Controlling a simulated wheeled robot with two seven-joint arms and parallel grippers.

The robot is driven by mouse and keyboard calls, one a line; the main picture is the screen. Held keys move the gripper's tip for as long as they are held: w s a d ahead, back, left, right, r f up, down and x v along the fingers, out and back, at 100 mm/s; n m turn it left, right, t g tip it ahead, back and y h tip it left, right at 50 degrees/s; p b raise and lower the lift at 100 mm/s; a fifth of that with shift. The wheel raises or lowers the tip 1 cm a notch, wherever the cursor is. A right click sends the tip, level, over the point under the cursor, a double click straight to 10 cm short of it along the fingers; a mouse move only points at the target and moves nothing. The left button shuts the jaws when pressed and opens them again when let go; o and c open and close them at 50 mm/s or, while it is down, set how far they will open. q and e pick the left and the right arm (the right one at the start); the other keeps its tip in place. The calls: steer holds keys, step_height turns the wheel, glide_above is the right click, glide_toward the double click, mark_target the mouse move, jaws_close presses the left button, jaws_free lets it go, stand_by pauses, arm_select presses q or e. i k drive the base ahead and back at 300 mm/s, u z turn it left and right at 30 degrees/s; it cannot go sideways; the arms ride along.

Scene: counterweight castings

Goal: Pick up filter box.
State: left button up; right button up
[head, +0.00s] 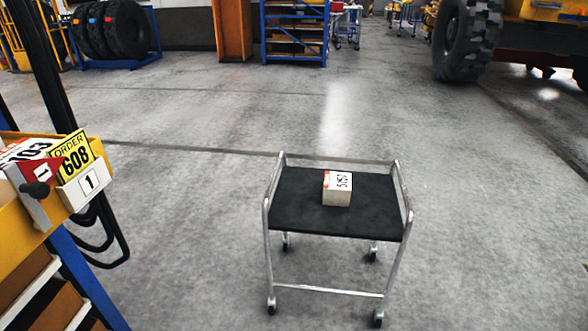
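A small box (338,188), white on top with dark print and a red mark, sits upright near the middle of a cart's black top. It looks like the filter box, but its print is too small to read surely. The cart (290,206) has a silver metal frame, raised rails and small wheels, and stands on the floor at centre right. Neither of my grippers shows in the head view.
A yellow bin (18,242) with boxes and an order card (75,158) stands close at left on a blue rack (88,277). Large tyres, a blue shelf (294,52) and a big vehicle (545,12) are far back. Grey floor around the cart is clear.

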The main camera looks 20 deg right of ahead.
mark_target(337, 190)
steer(key=z, duration=1.1)
steer(key=k, duration=0.35)
steer(key=z, duration=0.6)
steer(key=i, duration=1.3)
steer(key=u, duration=0.7)
